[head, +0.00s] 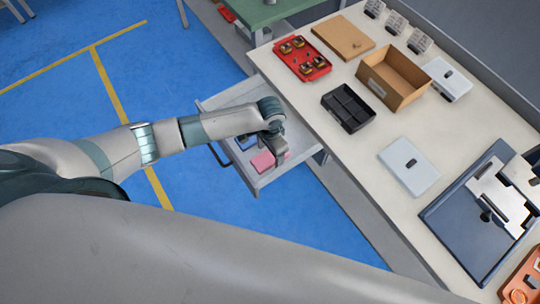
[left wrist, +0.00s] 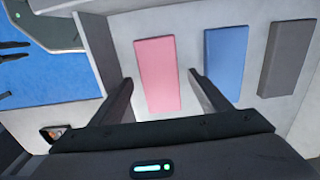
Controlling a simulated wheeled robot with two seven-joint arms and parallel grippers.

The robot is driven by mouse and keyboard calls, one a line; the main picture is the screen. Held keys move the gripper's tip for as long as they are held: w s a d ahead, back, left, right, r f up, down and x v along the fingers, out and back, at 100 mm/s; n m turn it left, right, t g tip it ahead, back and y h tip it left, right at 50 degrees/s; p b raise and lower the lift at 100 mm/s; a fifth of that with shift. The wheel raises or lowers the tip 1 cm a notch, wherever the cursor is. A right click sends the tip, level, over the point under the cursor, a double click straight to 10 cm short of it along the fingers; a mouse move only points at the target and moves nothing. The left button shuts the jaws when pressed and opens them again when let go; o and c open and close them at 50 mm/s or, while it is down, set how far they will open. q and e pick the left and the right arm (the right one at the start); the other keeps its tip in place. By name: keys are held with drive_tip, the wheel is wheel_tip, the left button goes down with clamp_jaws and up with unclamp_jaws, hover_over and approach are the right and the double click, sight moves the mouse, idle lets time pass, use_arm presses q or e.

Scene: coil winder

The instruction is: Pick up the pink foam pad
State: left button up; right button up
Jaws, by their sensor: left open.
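The pink foam pad (head: 263,161) lies in the open drawer (head: 267,181) under the bench, and my left gripper (head: 280,152) is over it. In the left wrist view the pink pad (left wrist: 158,74) shows whole, a flat rectangle on the drawer's pale floor. My left gripper (left wrist: 162,90) is open and empty, with one fingertip on each side of the pad's lower part in that picture. I cannot tell how high the fingertips are above the floor. My right gripper is not in view.
A blue pad (left wrist: 225,62) lies right of the pink one, close to a fingertip, with a grey pad (left wrist: 287,58) beyond it. Drawer walls surround them. The bench top (head: 345,155) carries a black divided tray (head: 348,107), a cardboard box (head: 394,79) and a red tray (head: 302,58).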

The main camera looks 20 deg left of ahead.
sight(270, 156)
use_arm(q)
drive_tip(key=shift+f, duration=0.3)
drive_tip(key=c, duration=1.1)
drive_tip(key=shift+r, duration=0.1)
drive_tip(key=shift+c, duration=0.2)
wheel_tip(270, 156, up, 10)
drive_tip(key=b, duration=0.2)
